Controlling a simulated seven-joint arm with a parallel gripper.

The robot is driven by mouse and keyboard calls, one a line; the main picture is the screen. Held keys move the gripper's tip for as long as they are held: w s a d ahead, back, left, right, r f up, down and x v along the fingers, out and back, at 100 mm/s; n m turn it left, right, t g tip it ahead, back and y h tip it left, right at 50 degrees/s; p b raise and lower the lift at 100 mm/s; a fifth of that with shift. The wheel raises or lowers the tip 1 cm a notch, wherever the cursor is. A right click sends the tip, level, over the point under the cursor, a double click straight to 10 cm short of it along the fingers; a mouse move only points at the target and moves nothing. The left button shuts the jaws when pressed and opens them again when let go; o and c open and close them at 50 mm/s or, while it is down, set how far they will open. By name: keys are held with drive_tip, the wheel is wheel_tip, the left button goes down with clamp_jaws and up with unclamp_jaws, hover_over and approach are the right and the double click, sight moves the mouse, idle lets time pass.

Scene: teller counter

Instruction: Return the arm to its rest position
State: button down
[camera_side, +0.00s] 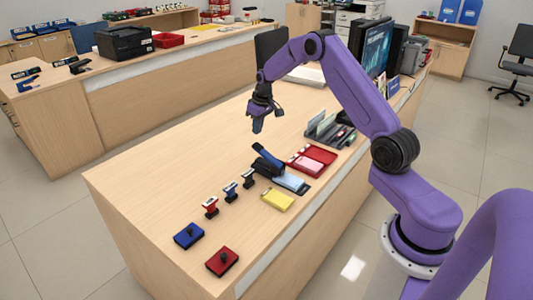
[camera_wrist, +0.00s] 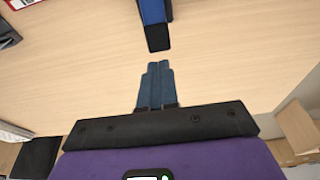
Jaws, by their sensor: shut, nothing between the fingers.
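My gripper (camera_side: 258,124) hangs from my raised purple arm above the far part of the wooden counter (camera_side: 150,190) in the side view, pointing down. In the wrist view my gripper's blue fingers (camera_wrist: 157,68) are together with nothing between them. A blue and black object (camera_wrist: 155,25) lies ahead of the fingertips in the wrist view, apart from them. It looks like the dark blue stapler-like item (camera_side: 268,158) in the side view.
Stamps (camera_side: 211,207), blue (camera_side: 188,236) and red (camera_side: 222,262) pads, a yellow pad (camera_side: 277,200) and a red tray (camera_side: 318,154) stand on the counter. A monitor (camera_side: 375,48) and a sorter (camera_side: 330,130) stand near my arm. The counter's left part is clear.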

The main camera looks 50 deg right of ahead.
drive_tip(key=shift+r, duration=0.2)
drive_tip(key=shift+a, duration=0.15)
drive_tip(key=s+a+r+n, duration=0.2)
drive_tip(key=s+a+r, duration=0.3)
drive_tip(key=a, duration=0.4)
drive_tip(key=s+a+r+n+g, duration=0.1)
drive_tip(key=s+a+r+n, duration=0.1)
drive_tip(key=s+a, duration=0.5)
drive_tip(key=s+a+r+n, duration=0.2)
drive_tip(key=s+a+r, duration=0.25)
drive_tip(key=a, duration=0.55)
drive_tip(key=s+r+n+g, duration=0.1)
drive_tip(key=s+n, duration=0.5)
drive_tip(key=s, duration=2.1)
drive_tip(key=shift+s+r+n, duration=0.15)
drive_tip(key=shift+s+n, duration=0.15)
